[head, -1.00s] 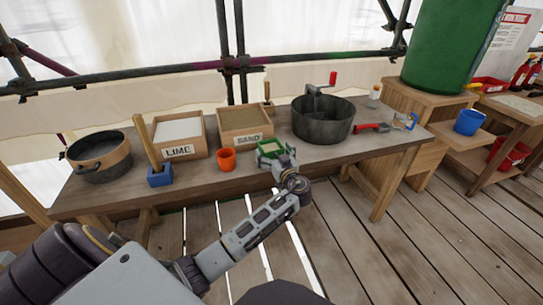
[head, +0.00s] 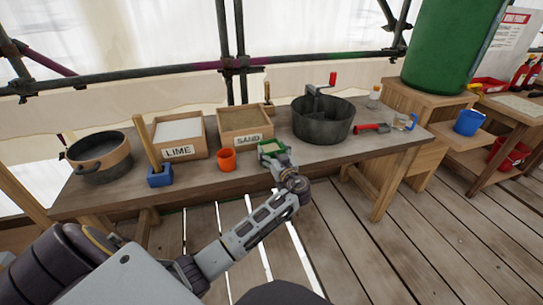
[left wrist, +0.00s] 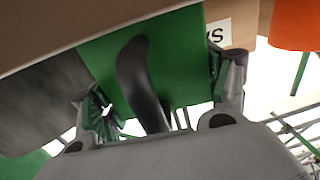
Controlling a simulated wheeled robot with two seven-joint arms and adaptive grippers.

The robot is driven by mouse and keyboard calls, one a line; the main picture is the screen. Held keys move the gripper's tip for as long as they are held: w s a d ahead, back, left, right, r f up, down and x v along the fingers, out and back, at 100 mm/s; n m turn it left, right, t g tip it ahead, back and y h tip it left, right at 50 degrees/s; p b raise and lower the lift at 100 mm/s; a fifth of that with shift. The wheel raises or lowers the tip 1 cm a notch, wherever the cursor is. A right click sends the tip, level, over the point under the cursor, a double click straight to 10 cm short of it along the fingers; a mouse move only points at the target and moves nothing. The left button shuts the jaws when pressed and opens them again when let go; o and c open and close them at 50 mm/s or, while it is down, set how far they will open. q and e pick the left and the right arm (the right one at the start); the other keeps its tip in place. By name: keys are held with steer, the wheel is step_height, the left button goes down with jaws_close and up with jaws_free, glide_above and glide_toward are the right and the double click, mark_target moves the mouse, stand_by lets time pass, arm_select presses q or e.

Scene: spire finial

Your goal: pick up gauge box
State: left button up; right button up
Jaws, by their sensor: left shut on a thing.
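The gauge box appears to be the small green open-topped box (head: 268,149) at the front edge of the workbench, in front of the sand box. My left gripper (head: 278,160) reaches it from the front and is shut on it. In the left wrist view the green side of the box (left wrist: 185,60) fills the upper middle, with a dark curved handle-like part (left wrist: 140,75) in front of it. The left gripper's fingers (left wrist: 160,97) show on either side of that part. The exact contact is partly hidden. My right gripper is not in view.
On the workbench (head: 330,152) stand an orange cup (head: 226,159), a lime box (head: 180,138), a sand box (head: 245,123), a dark mixing tub (head: 323,122) with a crank, a blue holder (head: 160,176) and a round pan (head: 98,158). A red-handled tool (head: 372,128) lies to the right.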

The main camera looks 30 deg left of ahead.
arm_select(q)
steer(key=shift+r, duration=0.1)
step_height(320, 180, up, 10)
steer(key=p, duration=0.1)
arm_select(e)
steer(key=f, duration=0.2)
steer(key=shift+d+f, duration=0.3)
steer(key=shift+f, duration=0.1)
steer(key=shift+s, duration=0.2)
